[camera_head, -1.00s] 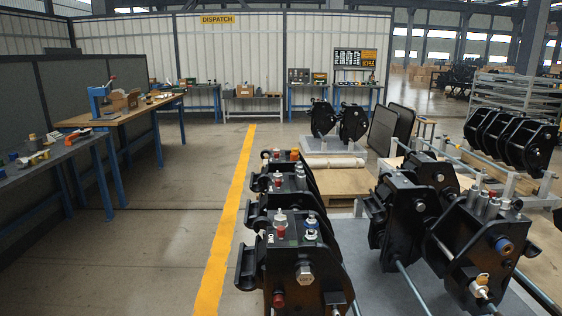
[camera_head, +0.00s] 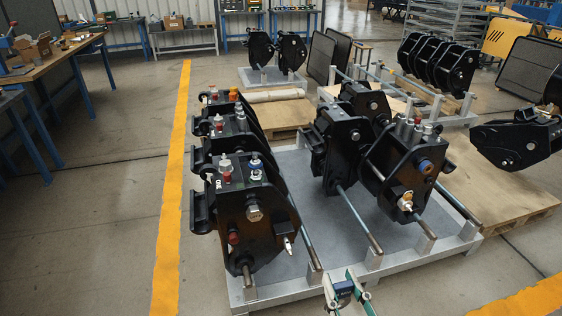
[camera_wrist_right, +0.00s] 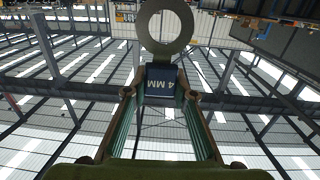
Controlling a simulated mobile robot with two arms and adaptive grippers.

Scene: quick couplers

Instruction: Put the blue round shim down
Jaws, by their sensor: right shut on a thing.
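The blue round shim (camera_wrist_right: 162,84) is a grey flat ring with a blue tab marked "4 MM". In the right wrist view its tab is between the two fingertips and the ring stands out beyond them. My right gripper (camera_head: 344,290) is shut on the tab, and it also shows in the right wrist view (camera_wrist_right: 161,92). In the head view the gripper is at the bottom edge, in front of the grey pallet's near rim; the blue tab (camera_head: 343,287) shows small there and the ring cannot be made out. My left gripper is not in view.
A grey pallet (camera_head: 290,285) carries several black couplers, with rods and posts sticking out toward me. A coupler row (camera_head: 252,215) is at its left, another coupler (camera_head: 405,170) at its right. Workbenches (camera_head: 60,65) stand far left. The floor left of the yellow line (camera_head: 172,200) is clear.

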